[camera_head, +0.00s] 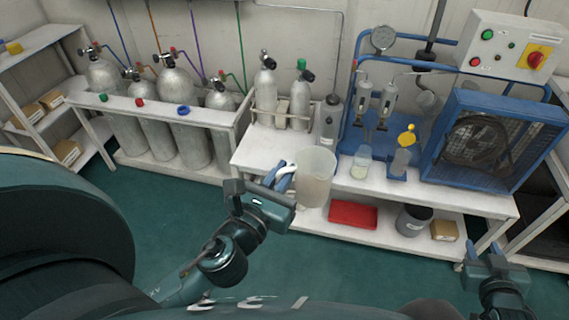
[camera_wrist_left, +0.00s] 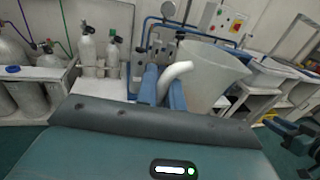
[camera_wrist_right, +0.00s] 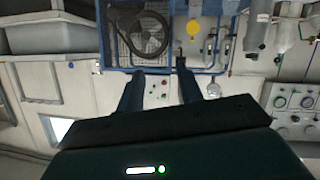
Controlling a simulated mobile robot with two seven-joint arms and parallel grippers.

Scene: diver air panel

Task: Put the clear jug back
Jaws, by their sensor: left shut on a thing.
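The clear jug (camera_head: 316,178) is a translucent pitcher with a white handle. It hangs upright in front of the white bench's edge, and it fills the upper right of the left wrist view (camera_wrist_left: 212,75). My left gripper (camera_head: 280,178) is shut on the jug's handle; its blue fingers straddle the handle in the left wrist view (camera_wrist_left: 162,85). My right gripper (camera_head: 484,250) is at the lower right, away from the bench. Its blue fingers stand apart with nothing between them in the right wrist view (camera_wrist_right: 158,88).
The bench (camera_head: 262,150) carries small cylinders (camera_head: 266,95), a small clear beaker (camera_head: 361,162), a blue filter stand and a caged blue fan (camera_head: 478,142). Its lower shelf holds a red tray (camera_head: 353,215) and a grey pot (camera_head: 413,220). Large cylinders (camera_head: 178,110) stand racked at left.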

